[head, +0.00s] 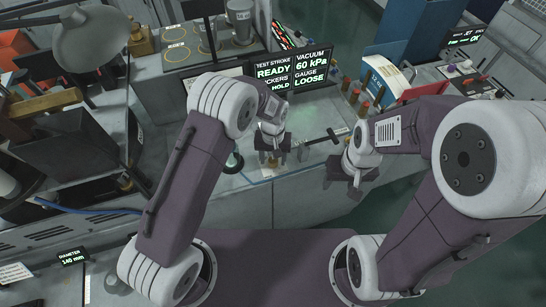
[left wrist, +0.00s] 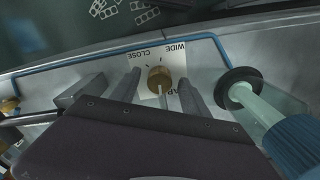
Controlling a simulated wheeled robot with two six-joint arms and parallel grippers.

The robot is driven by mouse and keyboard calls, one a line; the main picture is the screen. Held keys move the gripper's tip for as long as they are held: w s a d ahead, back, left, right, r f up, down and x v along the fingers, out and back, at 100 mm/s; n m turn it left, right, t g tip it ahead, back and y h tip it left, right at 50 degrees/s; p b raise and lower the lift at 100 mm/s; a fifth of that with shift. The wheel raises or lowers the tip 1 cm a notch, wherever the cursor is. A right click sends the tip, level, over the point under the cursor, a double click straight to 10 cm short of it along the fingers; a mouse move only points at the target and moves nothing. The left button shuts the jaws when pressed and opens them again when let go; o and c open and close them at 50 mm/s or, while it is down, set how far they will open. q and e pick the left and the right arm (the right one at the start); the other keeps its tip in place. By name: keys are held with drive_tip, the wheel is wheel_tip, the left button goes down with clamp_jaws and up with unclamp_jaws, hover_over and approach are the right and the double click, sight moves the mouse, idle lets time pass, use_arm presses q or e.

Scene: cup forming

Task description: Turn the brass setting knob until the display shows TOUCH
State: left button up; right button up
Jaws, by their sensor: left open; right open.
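The brass setting knob (left wrist: 158,77) shows in the left wrist view on a white card (left wrist: 165,53) with marks and the words CLOSE and WIDE; a third word is partly hidden. My left gripper (left wrist: 160,80) is open, one finger on each side of the knob; I cannot tell whether they touch it. In the head view my left gripper (head: 271,158) is low over the bench and the knob cannot be made out. The display (head: 292,70) reads READY, 60 kPa, HOLD and GAUGE LOOSE. My right gripper (head: 350,185) is open and empty near the bench's front edge.
A black ring with a pale stem (left wrist: 238,85) stands right of the knob in the left wrist view. A black T-shaped bar (head: 322,138) lies between my grippers in the head view. Several brown-topped pieces (head: 363,107) stand behind my right gripper.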

use_arm(q)
clamp_jaws()
drive_tip(key=m, duration=0.3)
drive_tip(key=shift+w+m+b, duration=0.1)
drive_tip(key=shift+m+b, duration=0.25)
drive_tip(key=shift+m, duration=1.95)
drive_tip(key=shift+r, duration=0.1)
unclamp_jaws()
